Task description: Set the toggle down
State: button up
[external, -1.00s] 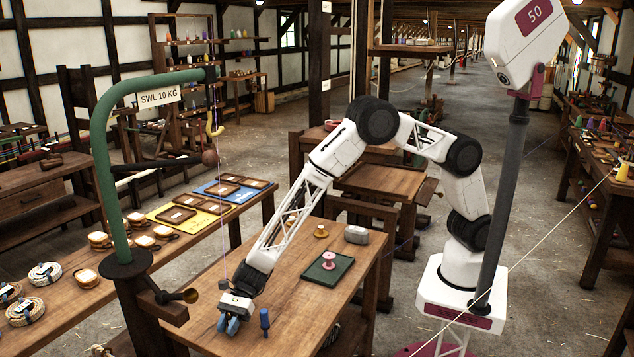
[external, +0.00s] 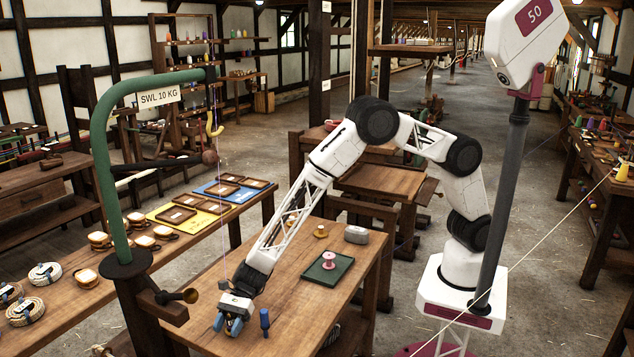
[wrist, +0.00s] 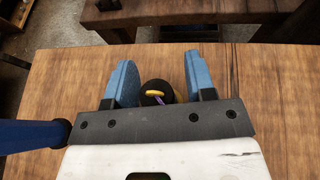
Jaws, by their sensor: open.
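My gripper (external: 229,327) is low over the near left end of the wooden table, fingers pointing down. In the wrist view its two blue fingers (wrist: 160,78) are apart. Between them is a dark round-topped piece (wrist: 150,87), perhaps the toggle, with a small yellow loop and a purple thread on it. A gap shows between it and the right finger; its gap to the left finger is small. Its lower part is hidden, so I cannot tell whether it touches the table. In the external view the gripper hides it.
A blue-handled piece (external: 264,318) stands just right of my gripper. Farther back are a green tray (external: 312,276) with a pink spool (external: 329,260), a grey block (external: 356,235) and a small yellow piece (external: 321,231). A green crane post (external: 103,190) stands left.

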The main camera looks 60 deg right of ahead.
jog(key=v, duration=1.2)
jog(key=shift+d, duration=0.1)
dwell(0.8)
jog(key=shift+w+d+r, duration=0.1)
jog(key=shift+d+r, duration=0.05)
jog(key=shift+r, duration=0.1)
jog(key=s+d+r+n+h, duration=0.2)
jog(key=d+r+n, duration=0.1)
jog(key=d+r, duration=0.55)
jog(key=s+d+r+n+h, duration=0.1)
jog(key=s+d+r+n, duration=0.35)
jog(key=d, duration=0.75)
jog(key=s+d+r+n+h, duration=0.1)
jog(key=d+r+n+h, duration=0.1)
jog(key=d+r, duration=0.75)
jog(key=s+d+r+n+t+h, duration=0.2)
jog(key=s+d+n+h, duration=0.1)
jog(key=s+d, duration=0.9)
jog(key=s+d+r+n+t+h, duration=0.2)
jog(key=s+d+h, duration=0.3)
jog(key=s+d, duration=0.7)
jog(key=d+r+n, duration=0.1)
jog(key=d, duration=0.7)
jog(key=shift+s+d+r+t, duration=0.25)
jog(key=shift+s+t, duration=0.05)
